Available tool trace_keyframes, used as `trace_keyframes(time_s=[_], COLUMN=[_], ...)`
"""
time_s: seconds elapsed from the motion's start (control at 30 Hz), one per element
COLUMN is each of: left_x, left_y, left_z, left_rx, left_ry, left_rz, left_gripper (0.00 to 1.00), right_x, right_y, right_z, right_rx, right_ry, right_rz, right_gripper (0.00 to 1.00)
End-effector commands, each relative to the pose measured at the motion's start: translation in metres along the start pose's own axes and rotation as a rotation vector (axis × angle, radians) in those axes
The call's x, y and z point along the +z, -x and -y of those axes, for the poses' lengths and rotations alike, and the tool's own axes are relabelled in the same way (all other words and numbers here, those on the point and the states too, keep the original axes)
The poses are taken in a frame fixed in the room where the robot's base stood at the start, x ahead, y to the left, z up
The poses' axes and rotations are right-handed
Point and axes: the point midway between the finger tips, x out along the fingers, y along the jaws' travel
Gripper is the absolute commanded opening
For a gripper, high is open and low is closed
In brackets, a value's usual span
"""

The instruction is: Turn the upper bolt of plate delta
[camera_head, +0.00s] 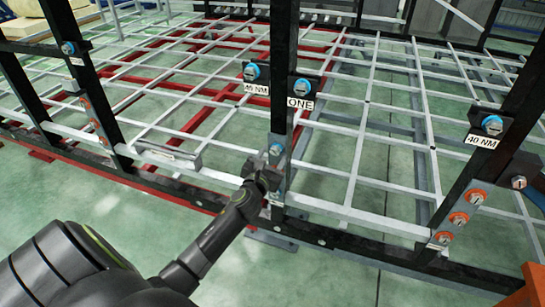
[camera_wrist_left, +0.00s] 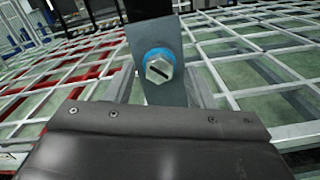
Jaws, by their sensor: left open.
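A grey plate (camera_head: 281,160) is on the dark upright post below the label "ONE". A blue-ringed bolt (camera_head: 276,149) sits at its upper part. No label reading delta is legible. In the left wrist view a slotted hex bolt (camera_wrist_left: 159,68) with a blue ring stands out from a grey plate (camera_wrist_left: 131,47), just beyond my gripper. My left gripper (camera_head: 267,172) is open, in front of the plate and just below the upper bolt in the head view. It hides part of the lower plate. Contact with a bolt cannot be told.
More blue bolts sit above, by a "40 NM" label (camera_head: 256,89) and the "ONE" label (camera_head: 300,103). A right-hand post carries orange-ringed bolts (camera_head: 459,219) and another "40 NM" label (camera_head: 482,141). A black rail (camera_head: 352,246) crosses below. Green floor shows in front.

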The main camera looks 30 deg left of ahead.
Motion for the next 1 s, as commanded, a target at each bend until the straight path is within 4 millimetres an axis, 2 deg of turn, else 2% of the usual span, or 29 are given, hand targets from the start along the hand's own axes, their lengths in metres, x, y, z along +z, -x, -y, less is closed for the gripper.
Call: trace_keyframes(time_s=[0.33,0.7,1.0], left_x=[0.0001,0.0,0.0], left_y=[-0.0046,-0.0043,-0.0042], left_z=[-0.0003,-0.0001,-0.0001], left_rx=[0.0,0.0,0.0], left_ry=[0.0,0.0,0.043], left_rz=[0.0,0.0,0.0], left_gripper=[0.49,0.04,0.04], right_x=[-0.0002,-0.0004,-0.0006], right_y=[-0.0005,-0.0005,-0.0002], right_z=[-0.0038,-0.0036,-0.0035], right_rx=[0.005,0.004,0.004], right_ry=[0.002,0.002,0.002], right_rz=[-0.001,-0.001,-0.001], right_gripper=[0.71,0.71,0.71])
